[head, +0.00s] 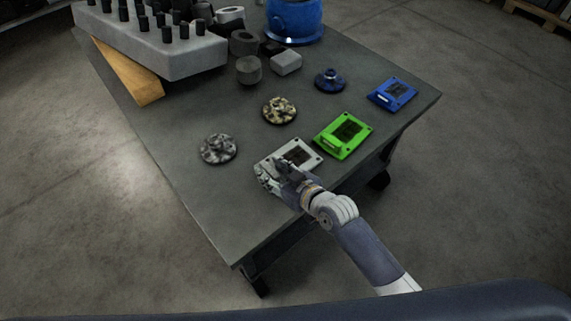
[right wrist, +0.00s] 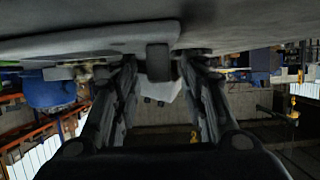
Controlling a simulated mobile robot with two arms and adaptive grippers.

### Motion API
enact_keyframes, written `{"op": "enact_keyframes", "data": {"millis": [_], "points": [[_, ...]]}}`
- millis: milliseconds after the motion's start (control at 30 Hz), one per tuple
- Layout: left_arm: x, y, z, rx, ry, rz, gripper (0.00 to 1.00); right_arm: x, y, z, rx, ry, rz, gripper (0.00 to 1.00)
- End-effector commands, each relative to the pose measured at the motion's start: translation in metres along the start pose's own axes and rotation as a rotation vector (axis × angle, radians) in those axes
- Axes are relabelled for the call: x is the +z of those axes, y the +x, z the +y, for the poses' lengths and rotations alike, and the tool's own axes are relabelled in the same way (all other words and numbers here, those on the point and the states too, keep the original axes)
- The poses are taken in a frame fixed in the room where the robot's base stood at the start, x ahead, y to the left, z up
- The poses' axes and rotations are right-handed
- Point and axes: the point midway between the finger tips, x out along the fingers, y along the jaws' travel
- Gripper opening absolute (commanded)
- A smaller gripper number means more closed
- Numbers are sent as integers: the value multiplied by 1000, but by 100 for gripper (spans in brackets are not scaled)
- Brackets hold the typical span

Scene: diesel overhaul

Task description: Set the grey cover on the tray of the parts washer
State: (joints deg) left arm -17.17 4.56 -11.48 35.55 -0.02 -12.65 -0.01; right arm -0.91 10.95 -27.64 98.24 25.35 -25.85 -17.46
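The grey cover (head: 312,161), a light plate with a dark rectangular centre, lies flat near the front edge of the table. My right gripper (head: 281,170) is low over its left part and hides some of it. In the right wrist view, the fingers of this gripper (right wrist: 158,70) are spread on both sides of a dark upright tab (right wrist: 158,62), apparently the cover's handle. Gaps show between the fingers and the tab. My left gripper is not in view. I cannot make out the parts washer or its tray.
On the table (head: 215,190) stand a green cover (head: 343,135), a blue cover (head: 392,94), a grey flanged part (head: 218,149), a tan one (head: 279,109) and a blue one (head: 330,80). A large grey block (head: 160,55) and a blue vessel (head: 294,20) stand farther back.

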Motion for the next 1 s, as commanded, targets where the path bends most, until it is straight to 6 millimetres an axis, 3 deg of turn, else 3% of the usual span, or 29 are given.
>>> {"op": "enact_keyframes", "data": {"millis": [167,367,767,1000], "points": [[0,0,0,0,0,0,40,0,0,0,0,0,0,40],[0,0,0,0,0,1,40,0,0,0,0,0,0,0],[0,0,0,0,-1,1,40,-4,-1,1,1,-2,7,0],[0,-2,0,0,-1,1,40,-19,-6,0,1,-2,9,0]]}}
